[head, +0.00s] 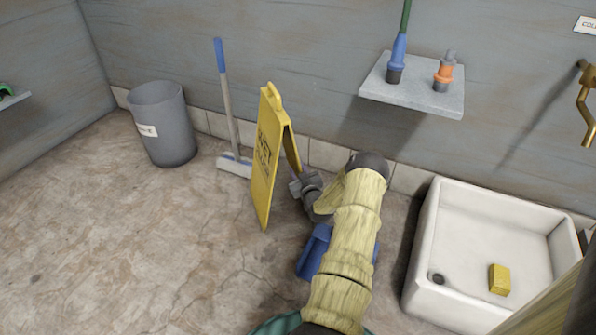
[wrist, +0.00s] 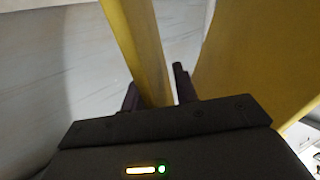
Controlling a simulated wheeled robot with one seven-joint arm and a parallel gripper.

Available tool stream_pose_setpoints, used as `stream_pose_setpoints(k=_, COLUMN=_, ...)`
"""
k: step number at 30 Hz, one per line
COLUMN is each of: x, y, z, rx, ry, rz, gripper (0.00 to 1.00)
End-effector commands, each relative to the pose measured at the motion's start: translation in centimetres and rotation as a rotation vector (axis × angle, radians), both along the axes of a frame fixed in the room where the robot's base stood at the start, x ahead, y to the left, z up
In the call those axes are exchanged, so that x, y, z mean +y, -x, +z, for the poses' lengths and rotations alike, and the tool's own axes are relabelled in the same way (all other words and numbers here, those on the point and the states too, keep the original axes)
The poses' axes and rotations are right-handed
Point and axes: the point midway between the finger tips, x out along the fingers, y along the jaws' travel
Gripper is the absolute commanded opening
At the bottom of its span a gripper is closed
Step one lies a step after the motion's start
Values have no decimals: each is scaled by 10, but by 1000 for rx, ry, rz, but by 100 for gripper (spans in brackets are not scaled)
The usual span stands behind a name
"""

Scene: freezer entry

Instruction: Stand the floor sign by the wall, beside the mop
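The yellow floor sign (head: 264,165) stands upright on its edge in the middle of the head view, its two panels spread apart. The mop (head: 228,105), with a blue grip and pale head, leans on the wall just left of the sign. My gripper (head: 297,184) is at the right side of the sign, by its rear panel. In the wrist view, a yellow panel of the sign (wrist: 142,45) passes between the fingers of my gripper (wrist: 157,92). The other panel fills the right side. Whether the fingers press on the panel is unclear.
A grey bin (head: 165,125) stands left of the mop. A wall shelf (head: 412,92) with two tools juts out above right. A white sink (head: 430,250) holding a yellow sponge (head: 499,279) is at right. A blue object (head: 313,252) is partly behind my arm. The left floor is clear.

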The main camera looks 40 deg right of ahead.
Motion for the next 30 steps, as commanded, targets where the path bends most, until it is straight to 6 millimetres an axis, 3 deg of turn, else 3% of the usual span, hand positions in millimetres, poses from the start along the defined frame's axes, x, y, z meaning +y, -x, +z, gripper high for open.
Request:
stream_pose_setpoints(k=9, x=-2, y=2, z=4, rx=-1, ry=0, rz=-3, gripper=29)
stream_pose_setpoints(k=14, x=5, y=14, z=5, rx=3, ry=0, rz=-2, gripper=29)
stream_pose_setpoints(k=30, x=40, y=98, z=6, rx=2, ry=-2, rz=-1, gripper=29)
